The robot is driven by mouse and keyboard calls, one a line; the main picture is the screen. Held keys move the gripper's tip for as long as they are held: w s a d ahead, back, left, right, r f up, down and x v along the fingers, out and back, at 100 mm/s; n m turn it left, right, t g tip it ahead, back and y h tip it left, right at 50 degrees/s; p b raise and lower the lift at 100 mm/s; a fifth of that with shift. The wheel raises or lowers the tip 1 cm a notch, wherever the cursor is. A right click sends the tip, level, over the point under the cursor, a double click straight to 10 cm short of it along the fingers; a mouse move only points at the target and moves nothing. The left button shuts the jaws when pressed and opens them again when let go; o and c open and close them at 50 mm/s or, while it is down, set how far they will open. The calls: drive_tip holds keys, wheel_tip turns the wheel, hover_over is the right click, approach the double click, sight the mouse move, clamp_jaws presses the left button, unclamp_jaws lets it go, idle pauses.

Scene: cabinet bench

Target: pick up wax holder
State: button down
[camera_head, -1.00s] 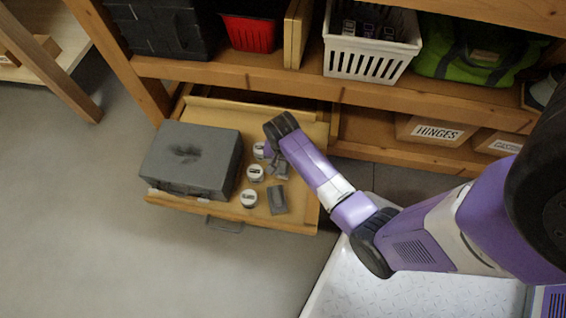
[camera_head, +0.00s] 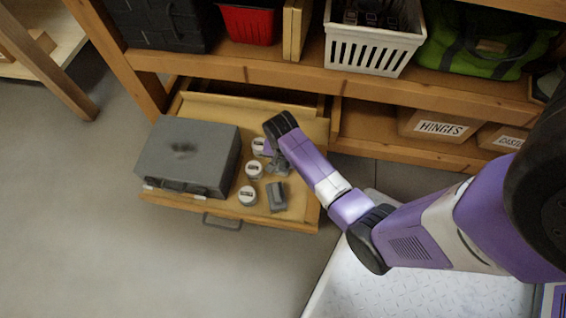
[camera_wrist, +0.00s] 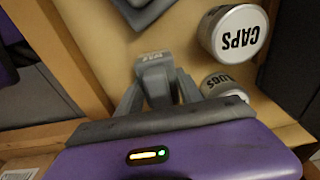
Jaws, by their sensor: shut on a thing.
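The wax holder (camera_wrist: 155,78), a small grey block with a "WAX" label, is between the fingers of my gripper (camera_wrist: 157,90) in the wrist view. The gripper is shut on it. In the head view my gripper (camera_head: 279,165) is low over the right side of the open drawer (camera_head: 290,225), and its fingers largely hide the holder. I cannot tell whether the holder touches the drawer floor.
A "CAPS" tin (camera_wrist: 232,33) and a second tin (camera_wrist: 226,86) are close to the right of my gripper. Another grey block (camera_head: 277,197) lies nearer the drawer's front. A large grey case (camera_head: 187,157) fills the drawer's left side. The shelf edge (camera_head: 330,82) runs behind.

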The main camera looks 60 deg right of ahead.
wheel_tip(320, 180, up, 20)
drive_tip(key=p, duration=1)
